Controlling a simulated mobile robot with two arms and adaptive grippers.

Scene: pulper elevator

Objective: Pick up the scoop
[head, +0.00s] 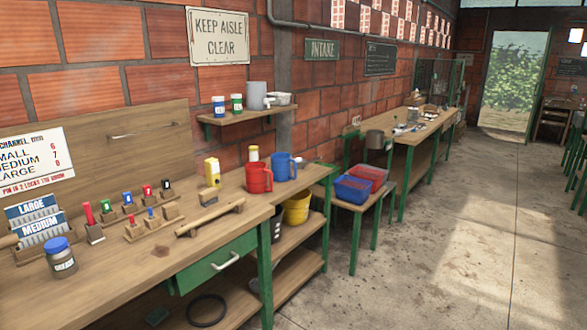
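I cannot pick out the scoop for certain. A grey metal vessel (375,139) shows at the near end of the far bench (425,128); it is too small to tell whether it is the scoop. Small items (412,118) on that bench are also too small to name. Neither of my grippers is in view.
The near workbench (110,276) holds a blue-lidded jar (61,258), coloured-handled tools (107,210), a red jug (259,178) and a blue jug (284,167). A blue bin (353,189) sits on a low green-legged stand. The concrete aisle (470,240) on the right is clear.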

